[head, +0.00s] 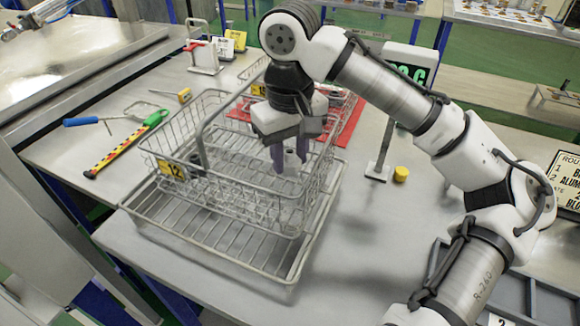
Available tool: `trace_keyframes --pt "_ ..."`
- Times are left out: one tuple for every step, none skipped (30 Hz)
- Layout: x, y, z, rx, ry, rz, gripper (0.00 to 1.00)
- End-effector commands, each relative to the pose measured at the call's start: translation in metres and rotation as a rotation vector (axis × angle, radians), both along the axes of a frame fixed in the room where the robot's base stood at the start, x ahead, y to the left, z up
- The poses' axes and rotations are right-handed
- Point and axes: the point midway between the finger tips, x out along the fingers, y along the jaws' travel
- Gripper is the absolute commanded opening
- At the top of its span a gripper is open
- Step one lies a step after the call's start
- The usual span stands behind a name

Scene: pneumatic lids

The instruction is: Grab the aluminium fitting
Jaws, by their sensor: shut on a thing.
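My gripper (289,160) points down into the wire basket (188,218), on its right side. Its fingers are shut on a small grey piece, which looks like the aluminium fitting (291,158). The fingers hide most of it, and I cannot tell whether it touches the basket floor. The basket bears a yellow tag marked 12 and stands in a larger, shallow wire tray (226,271). A dark grey upright piece (201,153) shows at the basket's left side.
A red mat (352,122) with another wire basket lies behind. A yellow cap (401,174) and a sign stand (380,160) are to the right. A green-and-yellow tool (127,143) and a blue-handled tool (82,121) lie left. The bench front right of the tray is clear.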

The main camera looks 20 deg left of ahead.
Motion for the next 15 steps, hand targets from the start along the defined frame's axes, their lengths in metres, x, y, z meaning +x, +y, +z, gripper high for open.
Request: trace_keyframes --pt "0.0 0.0 0.016 -0.001 -0.007 -0.002 0.09" --pt "0.0 0.0 0.025 -0.002 -0.007 -0.002 0.09" --pt "0.001 0.0 0.038 -0.003 -0.009 -0.004 0.09" --pt "0.0 0.0 0.048 -0.002 -0.008 -0.004 0.09" --pt "0.001 0.0 0.058 -0.003 -0.008 -0.005 0.09" --pt "0.001 0.0 0.071 -0.002 -0.008 -0.005 0.09" --pt "0.0 0.0 0.081 -0.002 -0.008 -0.005 0.09" --pt "0.0 0.0 0.091 -0.002 -0.008 -0.006 0.09" --pt "0.0 0.0 0.104 -0.002 -0.008 -0.005 0.09" --pt "0.0 0.0 0.114 -0.003 -0.007 -0.006 0.09" --pt "0.0 0.0 0.123 -0.003 -0.008 -0.006 0.09" --pt "0.0 0.0 0.136 -0.002 -0.007 -0.005 0.09" --pt "0.0 0.0 0.145 -0.003 -0.007 -0.006 0.09" --pt "0.0 0.0 0.154 -0.003 -0.007 -0.006 0.09" --pt "0.0 0.0 0.165 -0.002 -0.006 -0.006 0.09"
